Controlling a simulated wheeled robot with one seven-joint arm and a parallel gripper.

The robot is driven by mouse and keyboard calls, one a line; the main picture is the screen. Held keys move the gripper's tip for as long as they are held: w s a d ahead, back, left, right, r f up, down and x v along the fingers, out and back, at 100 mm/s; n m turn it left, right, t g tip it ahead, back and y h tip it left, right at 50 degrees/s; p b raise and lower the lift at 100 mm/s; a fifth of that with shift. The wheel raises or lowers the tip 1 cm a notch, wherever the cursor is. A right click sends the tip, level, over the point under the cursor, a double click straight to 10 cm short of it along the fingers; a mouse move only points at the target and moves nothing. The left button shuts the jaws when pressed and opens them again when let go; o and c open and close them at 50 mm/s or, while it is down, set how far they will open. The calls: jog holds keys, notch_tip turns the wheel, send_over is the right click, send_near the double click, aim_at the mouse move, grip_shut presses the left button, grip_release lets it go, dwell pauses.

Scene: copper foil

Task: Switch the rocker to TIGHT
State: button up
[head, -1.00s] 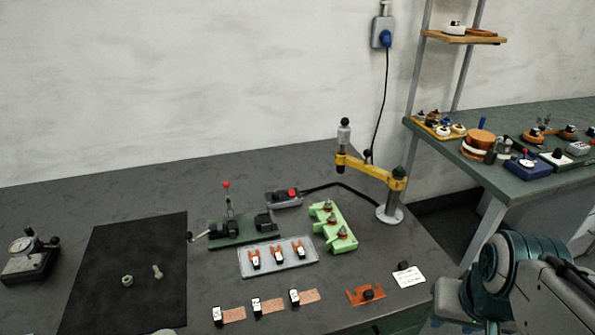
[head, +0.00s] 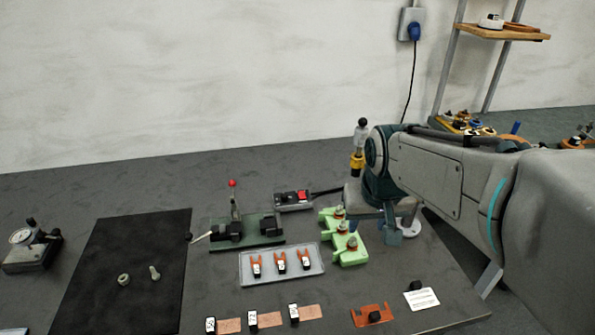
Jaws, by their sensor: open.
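A small dark grey box with a red switch (head: 302,196) and a black part beside it lies at the back of the grey bench. This is the only rocker-like switch I can make out; any TIGHT marking is too small to read. My gripper (head: 391,236) hangs down at the end of my arm, right of the box and just right of the green block. It is open, with nothing seen between its fingers, and apart from the box.
A green clamp fixture with a red-knobbed lever (head: 247,244) is left of the box. A clear tray (head: 247,276) lies in front. My arm partly hides the yellow stand (head: 357,163).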

jog(key=w+a+n, duration=0.1)
jog(key=w+a, duration=0.4)
jog(key=w, duration=0.8)
jog(key=t+b, duration=0.1)
send_near(302, 195)
jog(key=shift+n+y, duration=0.4)
jog(key=x, duration=0.2)
jog(key=p+x, duration=0.1)
jog(key=x, duration=0.4)
jog(key=shift+w+d+f+p, duration=0.2)
jog(key=shift+d+p, duration=0.1)
jog(key=shift+c, duration=0.3)
